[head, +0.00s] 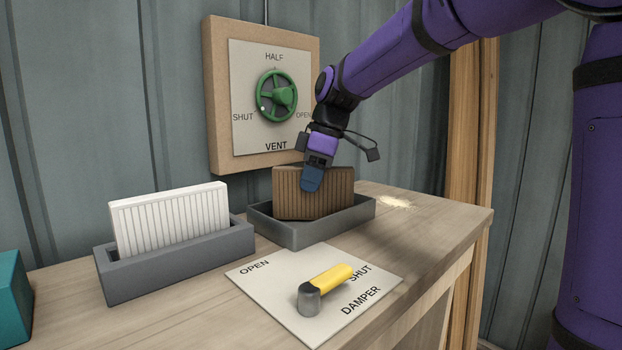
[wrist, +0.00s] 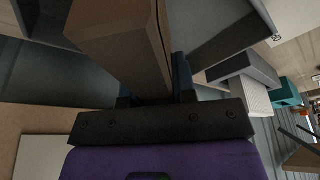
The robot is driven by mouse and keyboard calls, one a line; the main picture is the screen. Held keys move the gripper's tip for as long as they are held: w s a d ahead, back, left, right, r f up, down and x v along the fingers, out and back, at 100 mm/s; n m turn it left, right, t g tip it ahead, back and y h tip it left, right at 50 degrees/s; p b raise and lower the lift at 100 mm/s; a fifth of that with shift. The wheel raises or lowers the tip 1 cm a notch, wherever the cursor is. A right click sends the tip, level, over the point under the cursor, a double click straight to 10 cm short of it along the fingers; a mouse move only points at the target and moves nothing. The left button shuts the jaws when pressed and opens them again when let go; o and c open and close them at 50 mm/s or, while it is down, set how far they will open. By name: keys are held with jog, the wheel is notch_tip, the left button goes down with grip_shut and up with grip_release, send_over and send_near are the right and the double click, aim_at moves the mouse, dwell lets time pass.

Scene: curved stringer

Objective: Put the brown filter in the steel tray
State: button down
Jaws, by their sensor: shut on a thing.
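The brown filter (head: 300,195) is a ribbed brown block standing upright over the grey steel tray (head: 290,233). In the wrist view the filter (wrist: 118,38) fills the upper middle, between the jaws.
A white filter (head: 170,220) stands in a grey holder (head: 180,265) at left. A damper plate (head: 262,283) with a yellow-handled lever (head: 328,284) lies in front. A green vent wheel (head: 277,95) is on the wall behind. A teal box (head: 10,298) stands far left.

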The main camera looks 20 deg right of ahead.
jog(key=c, duration=0.9)
grip_release()
jog(key=shift+f, duration=0.1)
jog(key=v, duration=1.1)
jog(key=shift+s+r, duration=0.1)
jog(key=shift+r, duration=0.2)
jog(key=shift+s+d+r, duration=0.15)
jog(key=shift+r, duration=0.2)
jog(key=shift+s+d+f+m+t+h, duration=0.65)
jog(key=shift+s+f+m, duration=1.85)
jog(key=shift+s, duration=1.75)
jog(key=shift+s+d+f+m+t+h, duration=0.4)
jog(key=shift+s+d+f+m+t, duration=0.35)
jog(key=shift+s+f+m, duration=2.05)
jog(key=shift+s+d+f+m+t+h, duration=0.65)
jog(key=shift+s+f+m, duration=0.75)
jog(key=shift+s+f, duration=2.95)
